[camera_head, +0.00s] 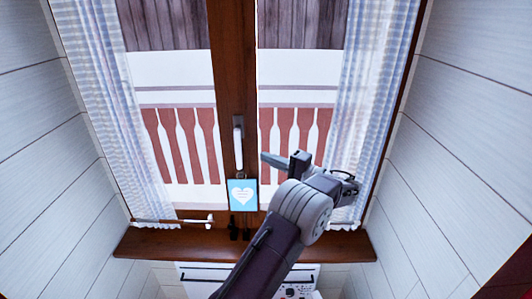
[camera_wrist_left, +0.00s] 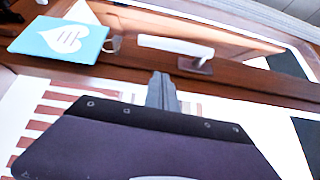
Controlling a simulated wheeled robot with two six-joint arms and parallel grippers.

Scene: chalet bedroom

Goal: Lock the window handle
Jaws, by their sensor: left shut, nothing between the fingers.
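The white window handle (camera_head: 238,140) is on the brown middle post of the window, with its lever pointing straight down. In the left wrist view the handle (camera_wrist_left: 175,46) lies along the wood, its lever toward the blue tag. My left gripper (camera_head: 264,158) is shut and empty, just right of the handle's lower part in the head view. My right gripper is not in view.
A blue tag with a white heart (camera_head: 242,196) hangs below the handle. Sheer curtains (camera_head: 105,100) hang at both sides. A wooden sill (camera_head: 160,245) runs below, with small dark items (camera_head: 233,229) near its middle. A white appliance (camera_head: 195,275) stands beneath.

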